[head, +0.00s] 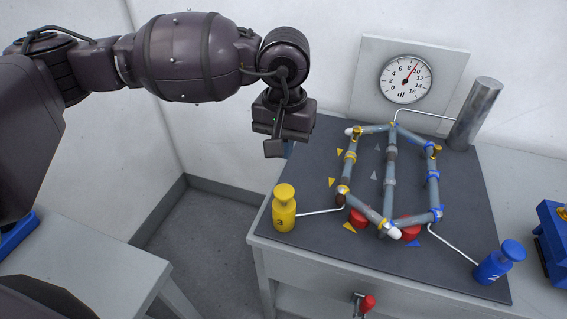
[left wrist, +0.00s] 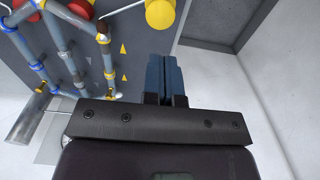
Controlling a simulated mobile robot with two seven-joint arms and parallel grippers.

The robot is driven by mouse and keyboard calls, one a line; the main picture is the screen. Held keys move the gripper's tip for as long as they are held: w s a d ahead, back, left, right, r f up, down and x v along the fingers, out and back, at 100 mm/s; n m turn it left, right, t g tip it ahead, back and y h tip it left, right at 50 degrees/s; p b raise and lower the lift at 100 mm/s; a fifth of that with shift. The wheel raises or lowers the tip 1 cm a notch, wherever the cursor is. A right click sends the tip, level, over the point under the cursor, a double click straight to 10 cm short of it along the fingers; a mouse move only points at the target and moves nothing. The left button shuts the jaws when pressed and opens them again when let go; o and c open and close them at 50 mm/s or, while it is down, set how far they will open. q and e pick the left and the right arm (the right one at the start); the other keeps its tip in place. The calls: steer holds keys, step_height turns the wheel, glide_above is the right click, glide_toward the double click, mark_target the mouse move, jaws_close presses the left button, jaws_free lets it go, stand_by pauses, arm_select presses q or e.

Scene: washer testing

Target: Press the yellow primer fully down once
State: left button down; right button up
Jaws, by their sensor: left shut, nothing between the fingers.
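The yellow primer (head: 284,208), marked 3, stands upright at the near left corner of the dark mat, with a round cap on top. A thin white tube joins it to the pipe frame. My left gripper (head: 289,149) is above and behind the primer, apart from it, pointing down. In the left wrist view its blue fingers (left wrist: 164,75) are together and empty, and the primer's yellow top (left wrist: 160,14) shows at the upper edge. My right gripper is not in view.
A grey pipe frame (head: 390,180) with yellow and blue fittings stands on the mat (head: 468,200). A gauge (head: 405,79) and metal cylinder (head: 474,113) are behind it. A blue primer (head: 499,262) is at the near right. A red-handled valve (head: 367,303) is below the front edge.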

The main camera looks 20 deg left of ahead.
arm_select(q)
step_height(320, 180, up, 2)
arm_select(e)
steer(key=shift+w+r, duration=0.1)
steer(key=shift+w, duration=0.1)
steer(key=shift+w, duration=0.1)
